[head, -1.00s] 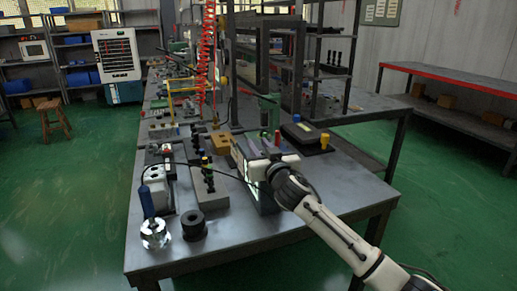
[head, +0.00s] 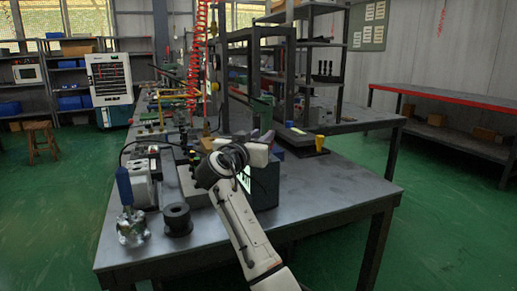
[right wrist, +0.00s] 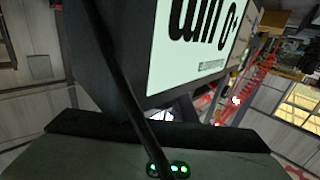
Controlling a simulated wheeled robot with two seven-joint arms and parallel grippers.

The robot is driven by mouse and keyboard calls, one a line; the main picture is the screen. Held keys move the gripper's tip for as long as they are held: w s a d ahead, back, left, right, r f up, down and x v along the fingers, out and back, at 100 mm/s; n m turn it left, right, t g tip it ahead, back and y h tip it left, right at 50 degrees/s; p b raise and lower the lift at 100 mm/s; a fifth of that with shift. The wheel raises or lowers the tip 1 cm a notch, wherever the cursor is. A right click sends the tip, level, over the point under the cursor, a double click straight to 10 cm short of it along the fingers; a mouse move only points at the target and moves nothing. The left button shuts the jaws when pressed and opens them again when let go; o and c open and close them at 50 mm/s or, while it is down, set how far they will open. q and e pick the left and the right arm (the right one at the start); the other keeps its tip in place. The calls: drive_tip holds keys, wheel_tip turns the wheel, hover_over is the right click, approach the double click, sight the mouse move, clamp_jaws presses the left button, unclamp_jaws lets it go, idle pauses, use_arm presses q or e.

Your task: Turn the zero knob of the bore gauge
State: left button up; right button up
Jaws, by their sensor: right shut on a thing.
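The bore gauge's readout box (head: 265,188) stands on the bench, dark with a lit screen (head: 245,179). In the right wrist view its screen (right wrist: 196,45), with large black digits, is very close and tilted. My right gripper (head: 258,154) is at the top of the box, shut; its fingertips and the zero knob are hidden, so the grip itself does not show. A black cable (right wrist: 118,75) crosses the right wrist view. A blue-handled tool (head: 125,188) with a shiny metal lower end stands at the bench's left front. My left gripper is not in view.
A black ring (head: 177,219) sits near the blue-handled tool. A white-grey device (head: 143,184) stands behind them. The bench's right front (head: 335,192) is clear.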

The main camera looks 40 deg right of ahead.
sight(250, 169)
drive_tip(key=shift+s+m+g+h+b, duration=0.1)
drive_tip(key=shift+m+g+h+b, duration=0.2)
drive_tip(key=shift+g, duration=0.1)
drive_tip(key=o, duration=1)
drive_tip(key=shift+d, duration=0.1)
drive_tip(key=shift+o, duration=0.2)
drive_tip(key=v, duration=1)
drive_tip(key=shift+a, duration=0.25)
